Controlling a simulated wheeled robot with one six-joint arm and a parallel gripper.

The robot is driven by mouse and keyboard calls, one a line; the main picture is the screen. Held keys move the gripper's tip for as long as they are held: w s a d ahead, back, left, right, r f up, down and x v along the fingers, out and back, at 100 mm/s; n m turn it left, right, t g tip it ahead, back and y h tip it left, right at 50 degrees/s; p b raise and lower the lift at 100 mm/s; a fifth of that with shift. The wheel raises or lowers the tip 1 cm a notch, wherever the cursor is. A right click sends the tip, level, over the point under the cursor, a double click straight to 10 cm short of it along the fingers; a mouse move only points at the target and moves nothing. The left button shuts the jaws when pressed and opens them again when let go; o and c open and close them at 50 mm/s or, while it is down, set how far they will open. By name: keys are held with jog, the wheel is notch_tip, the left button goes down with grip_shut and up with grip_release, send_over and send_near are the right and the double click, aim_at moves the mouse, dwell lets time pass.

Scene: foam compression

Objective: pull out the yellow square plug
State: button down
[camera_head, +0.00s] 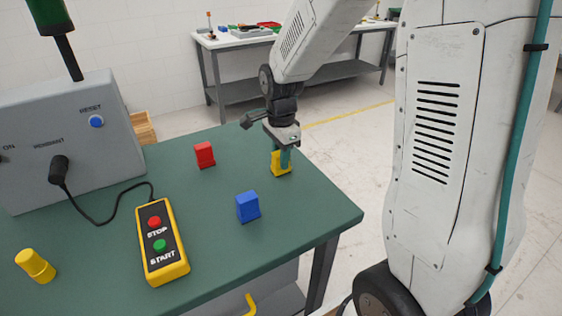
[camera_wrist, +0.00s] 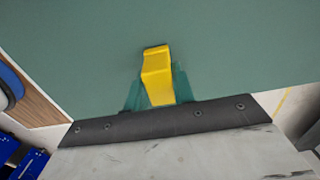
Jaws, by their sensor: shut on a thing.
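The yellow square plug (camera_head: 281,168) is at the back right of the green table top (camera_head: 205,245). My gripper (camera_head: 285,160) points down over it, with its teal fingers around its upper part. In the wrist view the yellow plug (camera_wrist: 156,75) sits between the teal fingertips (camera_wrist: 155,92), which are shut on it. Its lower end is close to or at the table top; I cannot tell whether it is seated or lifted slightly.
A red block (camera_head: 205,154) stands left of my gripper and a blue block (camera_head: 248,207) stands in front. A yellow cylinder (camera_head: 36,265) is at the left. A pendant with stop and start buttons (camera_head: 161,242) is cabled to a grey control box (camera_head: 65,135).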

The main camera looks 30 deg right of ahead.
jog(key=shift+r, duration=1.2)
dwell(0.6)
jog(key=shift+r, duration=2.35)
jog(key=shift+d, duration=0.1)
